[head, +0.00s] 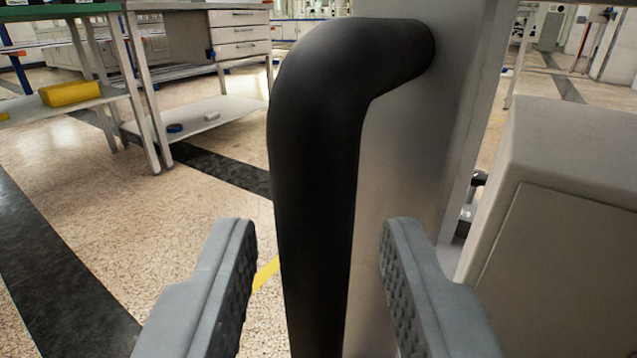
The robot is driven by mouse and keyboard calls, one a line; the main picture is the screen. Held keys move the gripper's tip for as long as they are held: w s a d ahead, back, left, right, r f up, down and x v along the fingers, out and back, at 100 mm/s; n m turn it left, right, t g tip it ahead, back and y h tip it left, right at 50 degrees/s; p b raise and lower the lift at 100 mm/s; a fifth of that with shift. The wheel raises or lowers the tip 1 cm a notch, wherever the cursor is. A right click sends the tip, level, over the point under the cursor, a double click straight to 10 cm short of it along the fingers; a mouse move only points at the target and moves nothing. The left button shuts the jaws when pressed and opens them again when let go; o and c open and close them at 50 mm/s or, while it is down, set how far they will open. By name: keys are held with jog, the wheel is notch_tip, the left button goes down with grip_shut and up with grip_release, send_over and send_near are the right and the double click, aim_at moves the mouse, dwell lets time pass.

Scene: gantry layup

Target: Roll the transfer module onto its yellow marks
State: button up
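A thick black handle (312,170) stands upright in the middle of the head view. Its top bends right into a grey metal post (408,130), which I take to be part of the transfer module. My gripper (318,230) is open, with one grey finger on each side of the handle in the picture. A gap shows between the handle and each finger, so neither appears to touch it. I cannot tell whether the handle is as near as the fingertips. A short piece of yellow floor mark (266,273) shows between the left finger and the handle. The module's base is hidden.
A grey box-shaped cabinet (560,220) stands close at the right. Workbenches with lower shelves (215,115) stand at the back left, one holding a yellow item (70,93). Speckled floor with dark stripes (50,270) is clear at the left.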

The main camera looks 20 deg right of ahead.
jog(key=shift+w+d, duration=0.2)
jog(key=shift+w, duration=0.3)
grip_shut()
jog(key=shift+w+a, duration=0.1)
